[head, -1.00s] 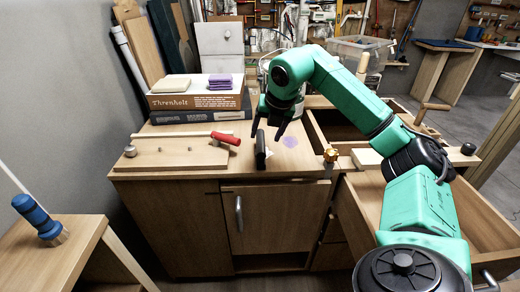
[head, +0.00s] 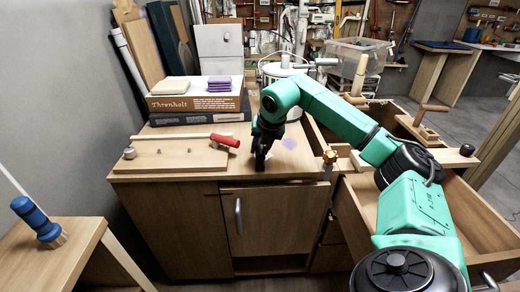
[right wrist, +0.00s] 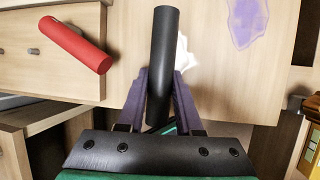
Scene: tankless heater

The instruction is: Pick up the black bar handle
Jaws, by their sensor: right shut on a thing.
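The black bar handle (right wrist: 163,60) lies between the two fingers of my right gripper (right wrist: 160,82) in the right wrist view. The fingers close on it from both sides, and its far end sticks out beyond them. In the head view my right gripper (head: 261,150) reaches down over the front part of the wooden cabinet top, with the dark handle (head: 260,163) at its tips. I cannot tell whether the handle still touches the top. My left gripper is not in view.
A red-handled tool (head: 225,139) lies on a board left of my right gripper. Books (head: 195,101) are stacked behind it. A brass valve (head: 330,156) stands at the right near an open drawer (head: 450,215). A purple patch (head: 289,144) marks the top.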

